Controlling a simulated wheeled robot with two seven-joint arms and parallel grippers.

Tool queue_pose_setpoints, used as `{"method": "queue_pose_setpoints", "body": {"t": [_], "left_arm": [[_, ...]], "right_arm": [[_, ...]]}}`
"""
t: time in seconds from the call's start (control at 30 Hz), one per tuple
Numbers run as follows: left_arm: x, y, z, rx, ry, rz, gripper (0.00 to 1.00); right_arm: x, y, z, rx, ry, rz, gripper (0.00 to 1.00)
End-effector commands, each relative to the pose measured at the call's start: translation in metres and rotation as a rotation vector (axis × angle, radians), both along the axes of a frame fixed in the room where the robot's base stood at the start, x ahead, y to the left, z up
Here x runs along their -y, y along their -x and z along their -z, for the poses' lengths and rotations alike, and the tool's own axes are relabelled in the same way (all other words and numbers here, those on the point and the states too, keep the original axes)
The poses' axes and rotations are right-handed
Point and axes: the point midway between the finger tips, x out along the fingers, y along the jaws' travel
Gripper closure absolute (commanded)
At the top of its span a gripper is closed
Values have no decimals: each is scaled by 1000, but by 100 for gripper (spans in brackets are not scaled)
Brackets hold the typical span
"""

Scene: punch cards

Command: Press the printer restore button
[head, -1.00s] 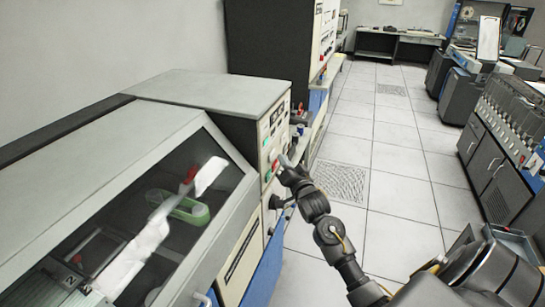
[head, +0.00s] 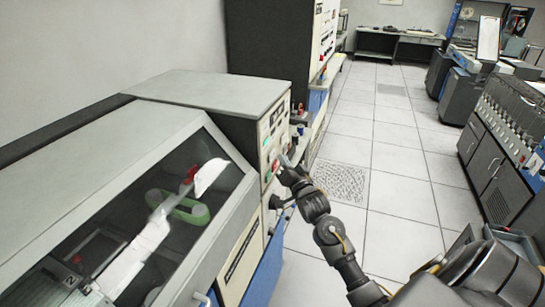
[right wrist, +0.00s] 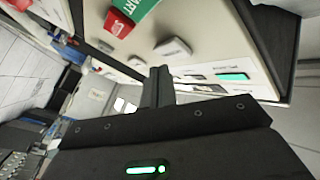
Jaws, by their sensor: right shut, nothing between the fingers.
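The machine's control panel (head: 273,130) faces the aisle on the grey-topped cabinet, with buttons in several colours. My right gripper (head: 286,161) is at this panel beside the red and green buttons. In the right wrist view, its shut fingers (right wrist: 160,86) point at the panel, close to a pale grey button (right wrist: 173,48). A red button (right wrist: 118,23) and a green button (right wrist: 136,8) marked START are farther up, and a green indicator (right wrist: 232,76) is to the right. I cannot read which button is restore, or tell whether the fingertips touch one. My left gripper is not in view.
The sloped glass cover (head: 165,215) of the machine is at the left, with white paper (head: 140,255) under it. A taller cabinet (head: 270,40) stands behind. The tiled floor aisle (head: 400,160) is clear, with more machines (head: 500,140) along its right side.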

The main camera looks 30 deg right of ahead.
Motion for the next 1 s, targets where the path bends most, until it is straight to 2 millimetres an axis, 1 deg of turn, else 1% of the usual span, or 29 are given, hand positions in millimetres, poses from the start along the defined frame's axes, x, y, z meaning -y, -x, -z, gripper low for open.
{"method": "queue_pose_setpoints", "body": {"t": [0.3, 1.0], "left_arm": [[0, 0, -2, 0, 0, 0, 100], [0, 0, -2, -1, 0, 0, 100]], "right_arm": [[-5, -8, -1, 1, 0, 0, 100], [-7, -11, 0, 0, -1, 0, 100]]}}
